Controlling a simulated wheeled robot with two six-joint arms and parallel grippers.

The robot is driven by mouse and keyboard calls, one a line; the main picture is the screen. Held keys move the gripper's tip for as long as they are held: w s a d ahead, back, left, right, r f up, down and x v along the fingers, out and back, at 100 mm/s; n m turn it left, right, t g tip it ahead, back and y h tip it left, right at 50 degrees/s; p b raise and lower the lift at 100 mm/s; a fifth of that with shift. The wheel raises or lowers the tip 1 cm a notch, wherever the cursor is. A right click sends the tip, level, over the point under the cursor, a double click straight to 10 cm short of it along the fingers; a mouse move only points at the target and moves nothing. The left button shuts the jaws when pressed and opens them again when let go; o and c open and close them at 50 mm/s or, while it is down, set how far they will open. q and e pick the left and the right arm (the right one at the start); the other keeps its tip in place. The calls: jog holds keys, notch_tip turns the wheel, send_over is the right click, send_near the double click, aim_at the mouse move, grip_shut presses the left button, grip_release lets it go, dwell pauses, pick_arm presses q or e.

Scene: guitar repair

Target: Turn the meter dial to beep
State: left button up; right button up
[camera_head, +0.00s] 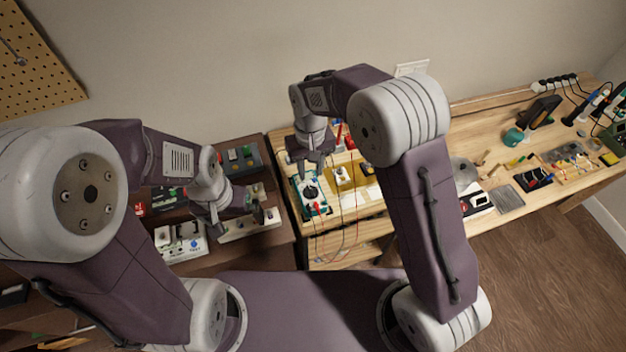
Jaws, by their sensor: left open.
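The meter (315,208) is a teal-edged unit with a pale face and a dark round dial, lying near the left end of the light wooden bench. Red and dark leads run from its lower part. The dial's setting is too small to read. My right gripper (312,168) points down just above the meter's upper end, close to the dial; I cannot tell whether it touches the dial or how its jaws stand. My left gripper (259,211) is open over the dark bench to the left, apart from the meter.
A yellow unit (341,178) sits just right of the meter, with red leads hanging nearby. White-based devices (181,243) stand on the dark bench below my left arm. The bench's right part holds tools, a black stand (540,112) and a grey plate (507,199).

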aim_at(311, 191)
notch_tip(311, 191, down, 9)
jog(key=shift+f+p, duration=0.1)
jog(key=shift+p, duration=0.55)
jog(key=shift+d, duration=0.1)
jog(key=shift+c, duration=0.3)
jog(key=c, duration=0.5)
grip_shut()
